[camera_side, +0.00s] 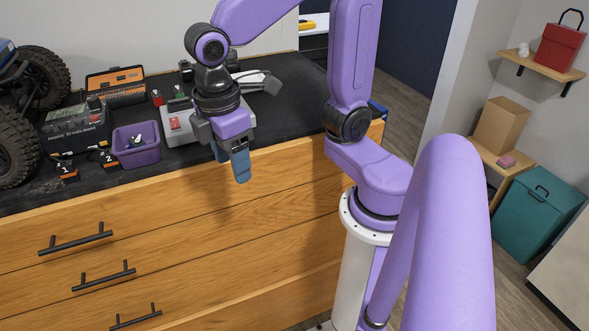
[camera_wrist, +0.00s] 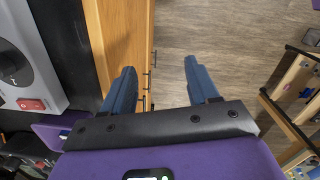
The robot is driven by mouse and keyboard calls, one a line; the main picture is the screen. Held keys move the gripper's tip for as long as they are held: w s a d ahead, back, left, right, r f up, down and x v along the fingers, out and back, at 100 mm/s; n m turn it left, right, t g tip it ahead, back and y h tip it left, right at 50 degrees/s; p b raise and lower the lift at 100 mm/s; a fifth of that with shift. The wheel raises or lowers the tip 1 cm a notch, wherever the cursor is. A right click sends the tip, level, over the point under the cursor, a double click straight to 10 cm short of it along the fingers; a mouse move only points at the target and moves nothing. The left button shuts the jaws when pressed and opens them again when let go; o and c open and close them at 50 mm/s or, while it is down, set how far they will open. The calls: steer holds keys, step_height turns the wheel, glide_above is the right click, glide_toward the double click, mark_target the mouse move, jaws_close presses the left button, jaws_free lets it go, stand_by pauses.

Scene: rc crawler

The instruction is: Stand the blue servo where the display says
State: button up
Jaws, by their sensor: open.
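My gripper (camera_side: 232,164) hangs at the front edge of the bench, above the drawer fronts. In the wrist view its two blue fingers (camera_wrist: 158,80) are spread apart with nothing between them. A purple bin (camera_side: 141,159) stands on the bench to the left of my gripper, with small dark and pale items inside. I cannot make out a blue servo for sure. Two small black-and-orange blocks, marked 1 (camera_side: 67,171) and 2 (camera_side: 108,160), sit near the front edge, left of the bin. A dark box (camera_side: 77,128) stands behind them; its markings are too small to read.
A light grey device (camera_side: 178,127) stands right of the bin; its red switch (camera_wrist: 31,104) shows in the wrist view. An open orange-and-black case (camera_side: 116,88) lies behind. A large-wheeled crawler (camera_side: 18,140) fills the bench's left end. The bench top (camera_side: 290,105) is clear to the right.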

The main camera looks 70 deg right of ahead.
steer(key=s+d+f+y, duration=0.1)
steer(key=s+d+f, duration=0.3)
steer(key=s, duration=0.5)
steer(key=shift+s+d+n, duration=0.3)
steer(key=shift+d+n, duration=0.1)
steer(key=shift+d, duration=0.2)
